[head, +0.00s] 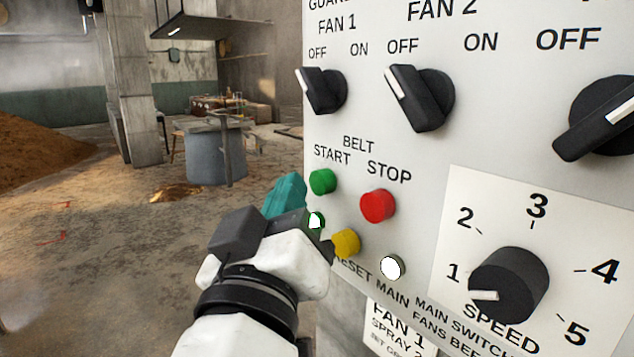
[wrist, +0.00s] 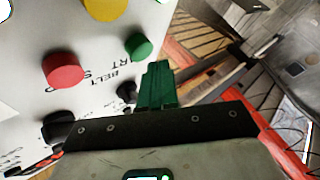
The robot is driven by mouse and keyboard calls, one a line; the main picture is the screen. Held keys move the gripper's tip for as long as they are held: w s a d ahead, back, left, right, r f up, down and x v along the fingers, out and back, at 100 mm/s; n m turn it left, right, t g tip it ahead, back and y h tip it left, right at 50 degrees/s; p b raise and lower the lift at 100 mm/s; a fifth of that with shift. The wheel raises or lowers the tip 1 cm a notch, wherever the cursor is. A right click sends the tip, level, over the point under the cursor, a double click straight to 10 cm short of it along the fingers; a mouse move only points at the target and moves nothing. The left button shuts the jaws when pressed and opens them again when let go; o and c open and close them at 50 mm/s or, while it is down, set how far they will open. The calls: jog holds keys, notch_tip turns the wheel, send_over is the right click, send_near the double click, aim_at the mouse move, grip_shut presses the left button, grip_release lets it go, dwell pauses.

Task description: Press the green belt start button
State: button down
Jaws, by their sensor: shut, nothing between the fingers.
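The green belt start button (head: 323,181) sits under the START label on a pale control panel (head: 460,130), left of the red stop button (head: 378,206). My gripper (head: 289,190) is at the panel's left edge, its teal fingers closed together with nothing between them. In the head view the fingers are just left of the green button, with a small gap in the picture. In the wrist view the green button (wrist: 138,46) is up and left of the fingertips (wrist: 158,68). It looks apart from them; the exact depth gap is hard to tell.
A yellow button (head: 346,243) and a white one (head: 391,268) sit below. Black fan knobs (head: 420,98) are above and a speed knob (head: 509,285) is at lower right. Open floor with a grey tub (head: 215,155) and a grain heap (head: 35,150) lies left.

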jog(key=shift+s+a, duration=0.7)
jog(key=shift+a, duration=0.35)
jog(key=shift+s+a, duration=0.7)
jog(key=shift+a, duration=0.3)
